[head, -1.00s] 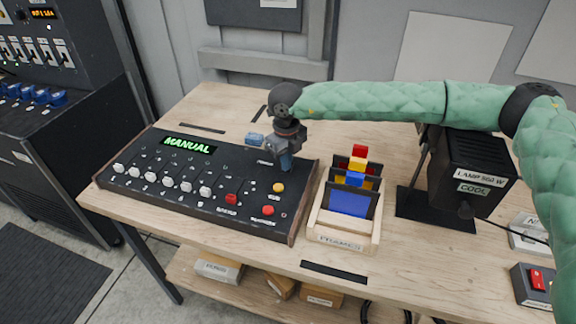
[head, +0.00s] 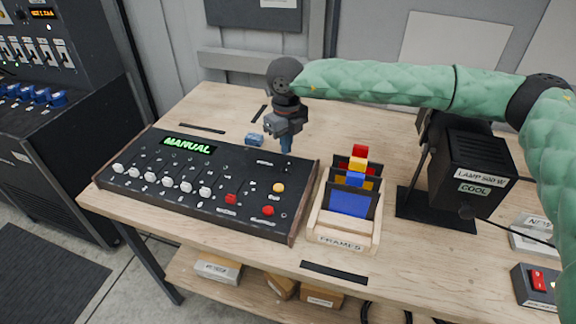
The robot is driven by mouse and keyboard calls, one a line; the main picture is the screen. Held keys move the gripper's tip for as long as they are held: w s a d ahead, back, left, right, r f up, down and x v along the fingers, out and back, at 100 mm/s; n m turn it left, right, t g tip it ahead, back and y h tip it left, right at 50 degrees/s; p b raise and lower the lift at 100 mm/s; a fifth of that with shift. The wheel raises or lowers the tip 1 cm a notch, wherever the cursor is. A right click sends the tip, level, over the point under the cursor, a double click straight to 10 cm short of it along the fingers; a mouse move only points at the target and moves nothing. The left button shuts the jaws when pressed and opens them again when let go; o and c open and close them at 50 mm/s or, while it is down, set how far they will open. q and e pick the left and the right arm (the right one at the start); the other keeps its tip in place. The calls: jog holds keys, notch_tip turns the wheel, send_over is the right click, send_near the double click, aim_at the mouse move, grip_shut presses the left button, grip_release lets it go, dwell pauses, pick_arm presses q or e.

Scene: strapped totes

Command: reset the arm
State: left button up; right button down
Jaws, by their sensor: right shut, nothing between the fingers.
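My right gripper (head: 286,146) hangs at the end of the green-sleeved right arm, pointing down. It is shut and empty, above the back right part of the black control panel (head: 150,190). The panel shows a lit green "MANUAL" display, a row of white sliders, red buttons and a yellow button. The gripper appears clear of the panel's controls. My left gripper does not show.
A wooden rack labelled "FRAMES" (head: 338,242) holds colored frames right of the panel. A black lamp (head: 470,165) marked "COOL" stands farther right.

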jog(key=shift+r, duration=0.4)
